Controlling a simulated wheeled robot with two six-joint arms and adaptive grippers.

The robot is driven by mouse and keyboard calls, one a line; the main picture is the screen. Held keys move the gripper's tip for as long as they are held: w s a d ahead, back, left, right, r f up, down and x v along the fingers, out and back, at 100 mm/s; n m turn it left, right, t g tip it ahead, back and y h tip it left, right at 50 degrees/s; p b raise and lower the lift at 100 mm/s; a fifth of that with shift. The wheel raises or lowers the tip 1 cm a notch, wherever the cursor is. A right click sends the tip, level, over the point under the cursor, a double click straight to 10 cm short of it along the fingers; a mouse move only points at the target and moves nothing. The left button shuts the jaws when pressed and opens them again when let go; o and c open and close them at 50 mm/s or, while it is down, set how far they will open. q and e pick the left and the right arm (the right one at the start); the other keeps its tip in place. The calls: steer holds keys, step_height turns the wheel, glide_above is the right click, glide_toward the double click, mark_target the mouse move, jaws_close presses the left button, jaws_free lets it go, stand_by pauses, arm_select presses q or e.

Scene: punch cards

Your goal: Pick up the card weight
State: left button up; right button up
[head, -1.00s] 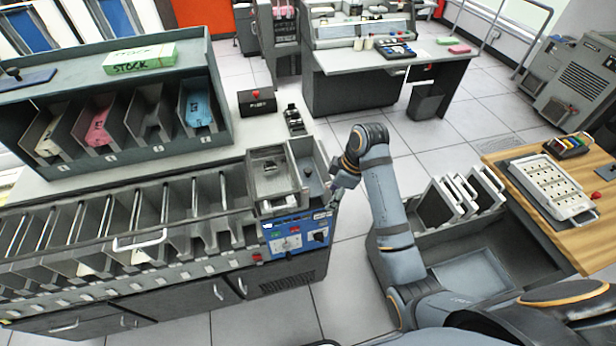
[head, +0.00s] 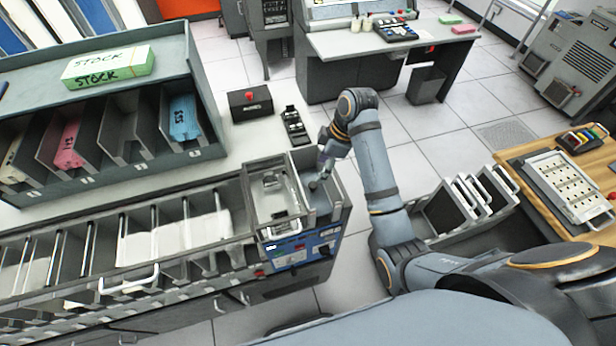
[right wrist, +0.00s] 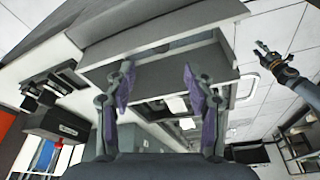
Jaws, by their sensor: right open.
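The card machine has a blue control panel (head: 300,250) at its right end. Above the panel is a metal tray (head: 262,210) with a small metal block (head: 270,181) in it. To its right is a deeper grey compartment (head: 325,205). A small dark round knob in that compartment (head: 312,186) may be the card weight; its body is hidden. My right gripper (head: 318,174) is at this compartment, close to the knob. In the right wrist view its purple fingers (right wrist: 158,92) are apart with nothing held between them. My left gripper (right wrist: 270,55) shows small at upper right there.
A row of card pockets with a white handle (head: 128,280) runs left, some showing white sheets (head: 190,236). A black box with a red button (head: 250,103) and a small black device (head: 294,125) stand behind the tray. A card rack (head: 80,140) is at upper left.

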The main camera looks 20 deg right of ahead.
mark_target(313, 185)
steer(key=p+x, duration=0.1)
steer(key=x, duration=0.3)
steer(key=shift+s+a, duration=0.1)
steer(key=shift+s, duration=0.1)
steer(key=shift+w+a+f, duration=0.1)
steer(key=shift+w+f, duration=0.05)
steer(key=shift+f, duration=0.25)
steer(key=shift+w+f, duration=0.1)
steer(key=shift+p+x, duration=0.85)
steer(key=shift+p, duration=0.35)
steer(key=x, duration=0.2)
steer(key=shift+a+f+p, duration=0.1)
steer(key=shift+f+p, duration=0.2)
steer(key=shift+f, duration=0.05)
arm_select(q)
steer(key=r, duration=0.4)
steer(key=shift+s, duration=0.25)
arm_select(e)
steer(key=shift+f, duration=0.4)
arm_select(q)
steer(key=shift+s, duration=0.1)
arm_select(e)
jaws_close()
